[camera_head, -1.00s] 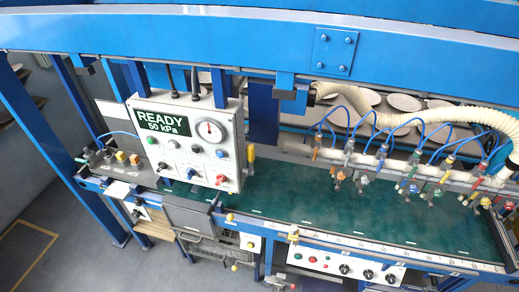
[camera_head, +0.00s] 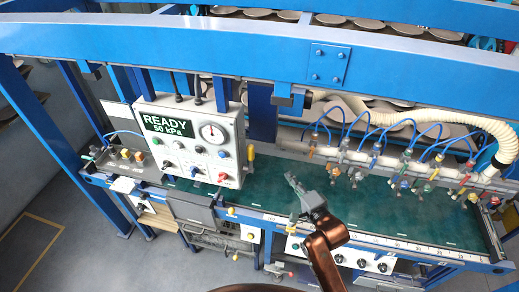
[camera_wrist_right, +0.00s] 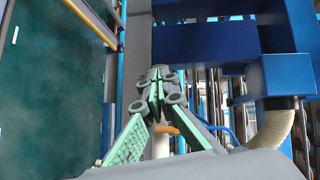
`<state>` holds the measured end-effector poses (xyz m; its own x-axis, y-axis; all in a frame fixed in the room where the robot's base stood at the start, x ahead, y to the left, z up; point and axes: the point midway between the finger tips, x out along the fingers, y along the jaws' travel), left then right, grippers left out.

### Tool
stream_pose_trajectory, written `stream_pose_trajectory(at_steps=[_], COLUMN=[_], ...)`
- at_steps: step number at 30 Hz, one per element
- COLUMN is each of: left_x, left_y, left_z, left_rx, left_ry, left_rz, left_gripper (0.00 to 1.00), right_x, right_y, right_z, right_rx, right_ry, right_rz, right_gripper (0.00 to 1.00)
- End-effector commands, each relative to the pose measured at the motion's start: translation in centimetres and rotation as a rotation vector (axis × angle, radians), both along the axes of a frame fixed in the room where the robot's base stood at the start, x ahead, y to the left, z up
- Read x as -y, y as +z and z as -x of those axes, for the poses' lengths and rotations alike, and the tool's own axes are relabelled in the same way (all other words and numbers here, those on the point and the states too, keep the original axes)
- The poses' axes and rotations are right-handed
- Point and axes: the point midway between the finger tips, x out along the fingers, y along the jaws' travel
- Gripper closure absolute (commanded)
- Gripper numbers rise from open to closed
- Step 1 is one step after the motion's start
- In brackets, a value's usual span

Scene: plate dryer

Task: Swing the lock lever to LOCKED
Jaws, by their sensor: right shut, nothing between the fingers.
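A yellow-handled lever (camera_head: 251,153) hangs at the right side of the grey control panel (camera_head: 241,124). I cannot tell for sure that it is the lock lever, and no LOCKED marking is readable. My right gripper (camera_head: 290,178) is above the green belt, to the right of the panel and lower than the yellow handle, apart from it. In the right wrist view my right gripper (camera_wrist_right: 157,80) shows its green-padded fingers drawn together at the tips, with nothing held. An orange piece (camera_wrist_right: 167,129) shows behind the fingers there, and I cannot tell what it is. My left gripper is out of view.
The panel display (camera_head: 167,126) reads READY 50 kPa. A row of coloured valves with blue hoses (camera_head: 375,162) stands over the green belt (camera_head: 260,205) at right. A blue beam (camera_head: 200,45) crosses above. The belt between panel and valves is mostly clear.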

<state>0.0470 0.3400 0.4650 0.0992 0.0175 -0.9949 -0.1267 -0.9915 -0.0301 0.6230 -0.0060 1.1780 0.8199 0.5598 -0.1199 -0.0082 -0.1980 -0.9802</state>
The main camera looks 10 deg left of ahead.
Motion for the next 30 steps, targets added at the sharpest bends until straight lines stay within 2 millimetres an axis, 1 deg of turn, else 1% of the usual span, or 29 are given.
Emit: stream_pose_trajectory(at_steps=[1,3,6,8,11,22,26,30], left_x=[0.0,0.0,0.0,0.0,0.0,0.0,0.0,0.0], left_y=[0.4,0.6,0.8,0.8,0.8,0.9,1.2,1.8], left_z=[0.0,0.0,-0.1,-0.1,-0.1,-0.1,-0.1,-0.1], left_rx=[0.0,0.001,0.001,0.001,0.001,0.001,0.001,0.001], left_ry=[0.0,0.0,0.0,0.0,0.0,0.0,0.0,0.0], left_rz=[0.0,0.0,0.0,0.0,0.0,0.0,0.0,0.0], left_gripper=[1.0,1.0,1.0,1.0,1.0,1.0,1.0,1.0], right_x=[-1.1,-2.1,-3.1,-3.4,-3.6,-3.9,-4.8,-6.5], right_y=[3.0,5.8,8.3,9.1,9.6,9.6,9.7,9.8], right_z=[0.5,1.1,1.8,2.1,2.2,1.9,0.8,-1.3], right_rx=[0.015,0.021,0.024,0.024,0.025,0.024,0.024,0.024], right_ry=[0.021,0.043,0.068,0.076,0.081,0.081,0.081,0.08], right_rz=[-0.05,-0.11,-0.166,-0.185,-0.198,-0.197,-0.197,-0.195], right_gripper=[1.0,1.0,1.0,1.0,1.0,1.0,1.0,1.0])
